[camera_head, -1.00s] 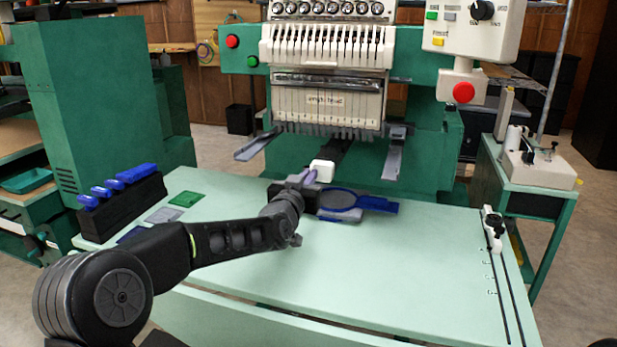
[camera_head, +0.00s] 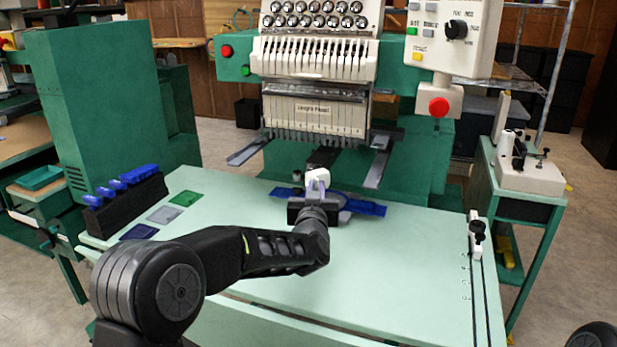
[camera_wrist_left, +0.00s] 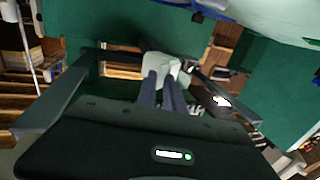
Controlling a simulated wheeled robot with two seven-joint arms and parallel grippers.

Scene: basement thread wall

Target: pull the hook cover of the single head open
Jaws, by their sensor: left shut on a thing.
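The single head (camera_head: 316,100) of the embroidery machine stands behind the pale green table. Its dark lower arm (camera_head: 324,157) points toward me under the needles. A small white block, which looks like the hook cover (camera_head: 318,175), is at the front end of this arm. My left gripper (camera_head: 318,186) reaches it from the front and is shut on it. In the left wrist view the two narrow fingers (camera_wrist_left: 162,88) meet the white cover (camera_wrist_left: 158,62). I cannot tell how far open the cover is. My right gripper is not in view.
A blue hoop (camera_head: 365,208) lies on the table (camera_head: 400,260) just behind and beside my left wrist. A black rack with blue pieces (camera_head: 125,205) stands at the left. Grey support arms (camera_head: 376,168) flank the lower arm. The table's front right is clear.

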